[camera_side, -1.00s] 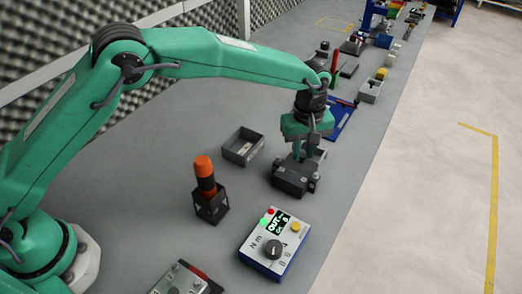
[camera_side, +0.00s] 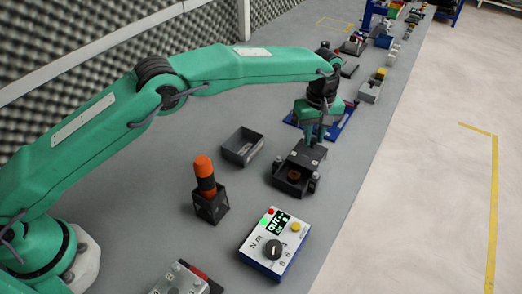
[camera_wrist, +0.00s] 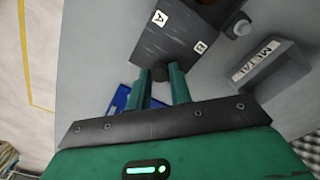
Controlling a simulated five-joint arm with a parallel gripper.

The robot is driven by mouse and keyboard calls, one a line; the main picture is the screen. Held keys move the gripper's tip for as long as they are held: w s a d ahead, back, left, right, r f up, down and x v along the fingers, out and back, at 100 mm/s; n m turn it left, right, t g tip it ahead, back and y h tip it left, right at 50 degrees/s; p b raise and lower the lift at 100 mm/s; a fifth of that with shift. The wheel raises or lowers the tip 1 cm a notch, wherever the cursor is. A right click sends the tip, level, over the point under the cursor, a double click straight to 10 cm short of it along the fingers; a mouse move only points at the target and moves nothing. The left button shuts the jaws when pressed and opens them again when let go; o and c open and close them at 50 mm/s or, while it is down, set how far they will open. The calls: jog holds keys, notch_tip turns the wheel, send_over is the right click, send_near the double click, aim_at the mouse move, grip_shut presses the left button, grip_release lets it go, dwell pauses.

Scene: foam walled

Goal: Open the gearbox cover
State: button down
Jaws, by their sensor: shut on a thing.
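The gearbox is a dark grey box (camera_side: 292,186) on the bench, right of centre in the side view. Its near part is open, and a brownish round part shows inside. The dark cover (camera_side: 307,153) sits over the far part of the box; whether it is tilted is hard to tell. In the wrist view the cover (camera_wrist: 180,42) carries labels A and B. My gripper (camera_side: 309,136) is at the cover's far end. In the wrist view my gripper (camera_wrist: 160,80) has its green fingers shut on the cover's dark round knob (camera_wrist: 160,73).
A grey open tray (camera_side: 242,148) stands left of the gearbox; its METAL label shows in the wrist view (camera_wrist: 270,72). A blue mat (camera_side: 340,125) lies behind.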

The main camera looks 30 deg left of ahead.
jog(key=shift+w+r, duration=0.15)
jog(key=shift+w, duration=0.35)
jog(key=c, duration=1.3)
grip_release()
jog(key=shift+o, duration=0.2)
jog(key=shift+r, duration=3.85)
